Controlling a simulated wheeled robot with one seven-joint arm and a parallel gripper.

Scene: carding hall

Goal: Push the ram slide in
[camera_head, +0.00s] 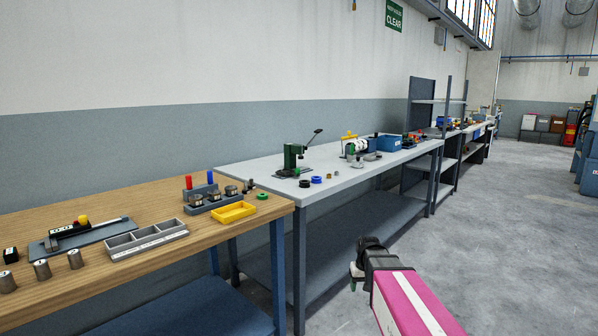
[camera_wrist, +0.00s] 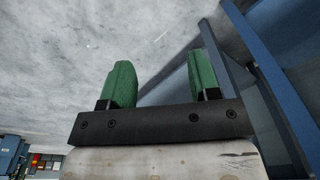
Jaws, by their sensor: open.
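No part can be picked out for certain as the ram slide. A green lever press (camera_head: 291,158) with a dark handle stands on the grey bench. A flat grey fixture (camera_head: 90,236) with a dark block, a yellow ball and a rod lies on the wooden bench at the left. My gripper (camera_head: 355,274) is in front of the grey bench, over the floor side, apart from both. In the wrist view my gripper (camera_wrist: 161,80) shows two green fingers spread apart with nothing between them, only floor and blue bench legs behind.
The wooden bench (camera_head: 258,218) holds a grey divided tray (camera_head: 146,239), a yellow tray (camera_head: 233,212) and several metal cylinders. The grey bench (camera_head: 235,172) also bears small rings and a blue bin (camera_head: 390,143). Shelving stands farther back. The concrete floor (camera_head: 500,230) at the right is clear.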

